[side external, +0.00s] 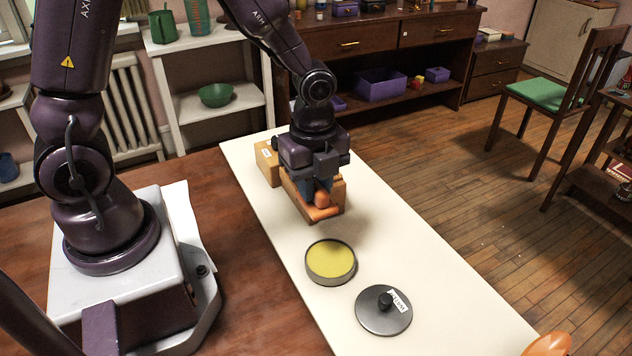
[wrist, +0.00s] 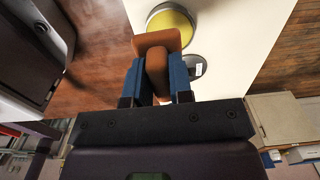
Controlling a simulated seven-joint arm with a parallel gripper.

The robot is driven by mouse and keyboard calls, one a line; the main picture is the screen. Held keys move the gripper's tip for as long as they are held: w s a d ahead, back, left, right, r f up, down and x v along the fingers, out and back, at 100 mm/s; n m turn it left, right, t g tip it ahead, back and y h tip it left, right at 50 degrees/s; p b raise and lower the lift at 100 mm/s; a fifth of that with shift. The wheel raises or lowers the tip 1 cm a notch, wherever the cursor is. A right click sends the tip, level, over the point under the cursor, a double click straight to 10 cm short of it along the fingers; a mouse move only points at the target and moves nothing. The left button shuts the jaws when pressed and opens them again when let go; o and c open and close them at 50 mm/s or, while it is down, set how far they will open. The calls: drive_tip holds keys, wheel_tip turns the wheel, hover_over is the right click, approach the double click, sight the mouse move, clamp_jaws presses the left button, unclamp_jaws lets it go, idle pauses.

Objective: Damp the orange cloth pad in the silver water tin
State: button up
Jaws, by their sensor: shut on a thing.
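My gripper (side external: 322,188) points down over the white table strip, its blue fingers shut on an orange pad (side external: 323,212) with a rounded grip and a flat base. In the wrist view the pad (wrist: 157,62) sits between both fingers (wrist: 157,85). A round silver-grey tin (side external: 331,279) stands open in front of the pad, apart from it, with a flat yellow filling. It also shows in the wrist view (wrist: 172,22). I see no water in it. No other open tin shows. Whether the pad touches the surface beneath is unclear.
A dark round lid (side external: 376,321) with a knob and a white label lies beside the tin. A tan wooden box (side external: 267,163) with a label stands behind my gripper. An orange rounded object (side external: 549,345) is cut off at the bottom right. The strip's right side is clear.

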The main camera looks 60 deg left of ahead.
sight(330, 207)
drive_tip(key=d+f, duration=0.1)
drive_tip(key=f, duration=0.1)
drive_tip(key=w+d+f, duration=0.1)
drive_tip(key=d, duration=0.1)
drive_tip(key=shift+d+f, duration=0.15)
drive_tip(key=shift+f, duration=3.25)
drive_tip(key=shift+f, duration=0.45)
drive_tip(key=shift+r, duration=0.1)
drive_tip(key=shift+r, duration=3.5)
